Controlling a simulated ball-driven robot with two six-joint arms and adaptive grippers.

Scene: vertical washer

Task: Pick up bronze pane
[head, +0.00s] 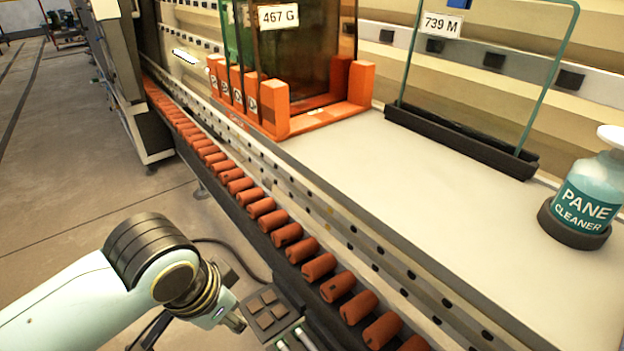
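A brown-tinted pane, which looks like the bronze pane (305,65), stands upright in an orange slotted rack (283,125) at the top centre of the head view. A white tag reading 467 G (279,17) shows at its upper part. A green pane (238,35) stands beside it on the left in the same rack. The top edges of both are cut off by the frame. My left gripper (234,319) is low in the view, well below the rack and apart from the panes. My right gripper is out of view.
A clear pane (480,75) tagged 739 M stands in a black holder (455,140) right of the rack. A pane cleaner bottle (588,198) sits at the right edge. The pale tabletop (400,180) between is bare.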

